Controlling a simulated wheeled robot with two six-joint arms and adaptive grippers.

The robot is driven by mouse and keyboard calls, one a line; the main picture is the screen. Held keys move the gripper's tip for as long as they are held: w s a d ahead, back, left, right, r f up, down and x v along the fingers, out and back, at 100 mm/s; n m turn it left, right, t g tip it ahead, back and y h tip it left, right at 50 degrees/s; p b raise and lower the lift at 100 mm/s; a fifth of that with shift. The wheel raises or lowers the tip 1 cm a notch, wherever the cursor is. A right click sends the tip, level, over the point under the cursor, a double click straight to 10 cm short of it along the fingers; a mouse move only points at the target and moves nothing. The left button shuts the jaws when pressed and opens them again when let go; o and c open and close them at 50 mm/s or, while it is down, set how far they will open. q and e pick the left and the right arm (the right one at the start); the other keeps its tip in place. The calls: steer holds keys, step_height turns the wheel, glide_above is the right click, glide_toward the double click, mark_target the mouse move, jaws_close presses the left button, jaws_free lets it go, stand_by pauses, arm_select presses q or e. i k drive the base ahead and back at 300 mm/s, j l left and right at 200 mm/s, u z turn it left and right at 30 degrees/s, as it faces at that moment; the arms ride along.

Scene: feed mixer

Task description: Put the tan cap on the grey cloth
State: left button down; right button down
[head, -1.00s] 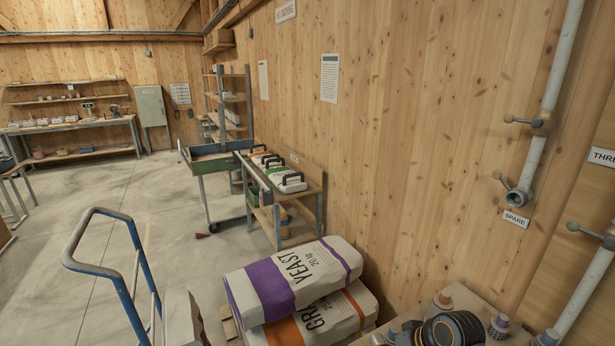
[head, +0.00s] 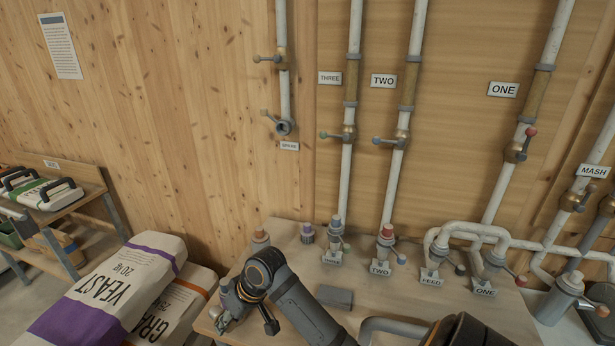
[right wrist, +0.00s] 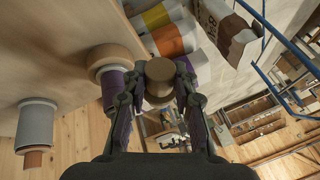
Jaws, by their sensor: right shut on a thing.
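My right gripper (head: 228,312) hangs at the left end of the bench, below its dark arm joint. In the right wrist view its two fingers (right wrist: 160,88) are shut on a round tan cap (right wrist: 159,72), held between the fingertips. In the head view the cap is hard to make out behind the gripper. A flat dark grey piece (head: 335,297), which looks like the folded grey cloth, lies on the bench to the right of the gripper, apart from it. My left gripper is not in view.
Pipe stubs and valves labelled TWO (head: 380,268), FEED and ONE (head: 485,291) stand along the bench (head: 300,262). A purple-topped piece (head: 307,232) and an orange-topped stub (head: 260,238) stand at its back left. Yeast (head: 110,290) and grain sacks lie left of the bench.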

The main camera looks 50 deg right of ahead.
mark_target(343, 297)
steer(key=i+z, duration=0.1)
steer(key=z, duration=0.3)
steer(key=i+j+z, duration=0.1)
steer(key=z, duration=0.25)
steer(key=j+z, duration=0.2)
steer(key=z, duration=0.2)
steer(key=i+j+z, duration=0.1)
steer(key=z, duration=0.3)
